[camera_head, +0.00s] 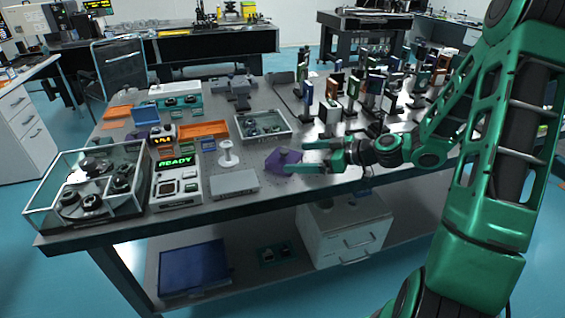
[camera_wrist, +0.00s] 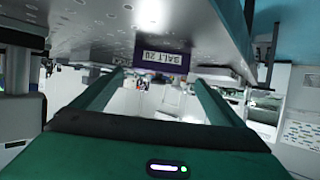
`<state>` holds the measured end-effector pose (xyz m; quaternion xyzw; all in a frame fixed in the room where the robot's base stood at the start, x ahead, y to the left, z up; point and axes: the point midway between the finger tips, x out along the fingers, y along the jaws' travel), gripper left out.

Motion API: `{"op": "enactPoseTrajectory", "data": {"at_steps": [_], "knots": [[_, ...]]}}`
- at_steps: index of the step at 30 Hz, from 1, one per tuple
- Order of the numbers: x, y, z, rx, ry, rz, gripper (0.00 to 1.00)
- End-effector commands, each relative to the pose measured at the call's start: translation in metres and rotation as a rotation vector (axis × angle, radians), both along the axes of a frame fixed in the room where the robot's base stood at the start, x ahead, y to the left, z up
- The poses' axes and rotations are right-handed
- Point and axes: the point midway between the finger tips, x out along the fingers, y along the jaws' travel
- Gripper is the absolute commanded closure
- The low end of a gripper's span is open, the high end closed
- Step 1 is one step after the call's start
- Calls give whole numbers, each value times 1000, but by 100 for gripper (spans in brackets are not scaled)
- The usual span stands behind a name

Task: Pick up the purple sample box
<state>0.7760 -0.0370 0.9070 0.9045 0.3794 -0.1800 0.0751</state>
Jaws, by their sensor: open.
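The purple sample box (camera_head: 283,161) sits on the optical table near its front edge, in the middle of the head view. In the wrist view the purple box (camera_wrist: 161,57) shows a white label with upside-down lettering. It is ahead of my gripper and appears above the centre of the gap between the fingers. My gripper (camera_head: 303,157) is open and comes in from the right, fingers spread and pointing at the box. Its fingertips are close to the box; I cannot tell whether they touch it. Nothing is held between the fingers.
A grey flat box (camera_head: 234,184) and a white spool-like stand (camera_head: 228,154) are left of the box. A tray of parts (camera_head: 263,125) lies behind it. Several upright optics mounts (camera_head: 330,110) stand behind my gripper. A READY instrument (camera_head: 177,182) and a glass case (camera_head: 90,190) stand left.

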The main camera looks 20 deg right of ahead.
Motion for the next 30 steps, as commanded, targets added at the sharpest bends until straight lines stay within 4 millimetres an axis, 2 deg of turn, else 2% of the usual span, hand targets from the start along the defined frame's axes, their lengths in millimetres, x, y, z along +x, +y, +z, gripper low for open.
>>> {"op": "enactPoseTrajectory", "data": {"at_steps": [4, 11, 22, 29, 30], "knots": [[12, 8, -7, 0, 0, -4, 8], [18, 12, -12, 0, 1, -9, 8], [46, 42, -31, -1, 1, -8, 8], [48, 43, -32, -1, 0, -9, 8], [48, 43, -32, -1, 0, -9, 13]]}}
